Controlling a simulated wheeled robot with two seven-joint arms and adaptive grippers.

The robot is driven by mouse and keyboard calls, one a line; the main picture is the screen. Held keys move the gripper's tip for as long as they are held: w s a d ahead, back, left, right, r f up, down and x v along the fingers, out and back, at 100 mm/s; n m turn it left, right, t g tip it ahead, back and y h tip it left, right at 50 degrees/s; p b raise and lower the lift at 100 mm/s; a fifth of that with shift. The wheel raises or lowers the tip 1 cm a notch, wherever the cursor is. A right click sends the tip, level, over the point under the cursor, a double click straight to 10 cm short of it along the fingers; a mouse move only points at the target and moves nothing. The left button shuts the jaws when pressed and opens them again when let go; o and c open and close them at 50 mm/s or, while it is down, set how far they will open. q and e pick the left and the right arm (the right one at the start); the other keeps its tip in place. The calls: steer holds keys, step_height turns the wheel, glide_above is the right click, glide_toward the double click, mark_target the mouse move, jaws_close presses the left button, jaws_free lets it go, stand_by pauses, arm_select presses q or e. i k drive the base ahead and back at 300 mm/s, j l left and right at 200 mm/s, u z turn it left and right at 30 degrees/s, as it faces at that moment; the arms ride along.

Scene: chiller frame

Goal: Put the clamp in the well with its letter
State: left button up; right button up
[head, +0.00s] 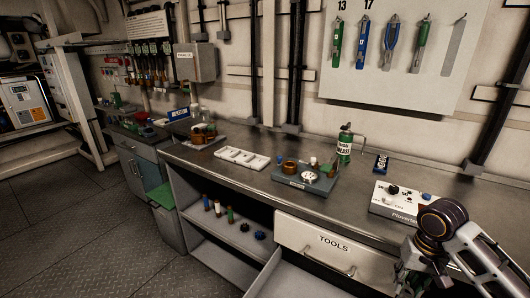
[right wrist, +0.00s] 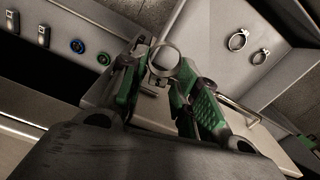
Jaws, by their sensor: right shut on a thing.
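A metal ring clamp (right wrist: 163,60) sits between the green fingertips of my right gripper (right wrist: 155,72) in the right wrist view; the gripper is shut on it. No letter on it can be read. In the head view my right gripper (head: 412,272) is at the lower right, in front of the bench edge, and the clamp cannot be made out there. A white tray with several wells (head: 242,158) lies on the bench, left of the middle; its letters are too small to read. My left gripper is not in view.
Two more ring clamps (right wrist: 238,40) lie on a grey surface in the right wrist view. The drawer marked TOOLS (head: 333,246) is below the bench top. A grey tray of parts (head: 306,178), a green grease can (head: 345,145) and a white control box (head: 397,202) stand on the bench.

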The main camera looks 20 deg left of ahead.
mark_target(227, 154)
steer(key=i+j+z, duration=0.1)
steer(key=j+z, duration=0.15)
steer(key=j, duration=0.85)
steer(key=j+z, duration=0.3)
steer(key=j, duration=0.8)
steer(key=k+j+z, duration=0.1)
steer(key=j+z, duration=0.15)
steer(key=j, duration=0.85)
